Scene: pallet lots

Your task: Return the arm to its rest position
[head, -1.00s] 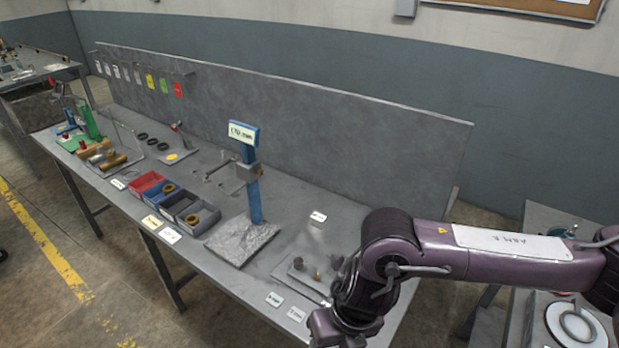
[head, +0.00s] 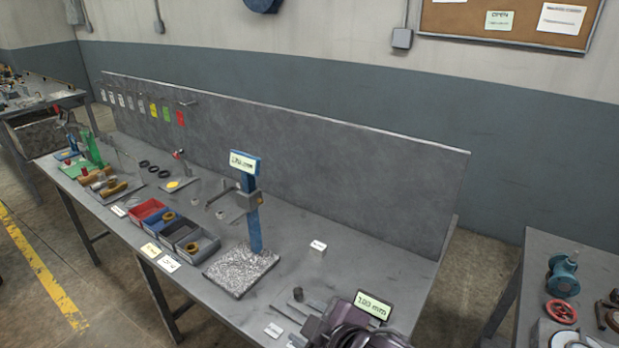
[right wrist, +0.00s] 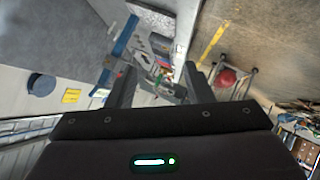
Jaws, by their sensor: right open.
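My right arm (head: 350,334) shows as a purple and black piece at the bottom edge of the head view, in front of the bench's near right part. My right gripper (right wrist: 159,84) shows in the right wrist view with its two dark fingers apart and nothing held between them. Its fingertips are clear of the bench, which lies beyond them. My left gripper is out of view.
The grey bench (head: 385,275) carries a blue height gauge (head: 254,215) on a granite plate, a red bin (head: 147,212) among several bins, and a small display (head: 374,305) near my arm. A second table (head: 590,262) with valves stands at the right.

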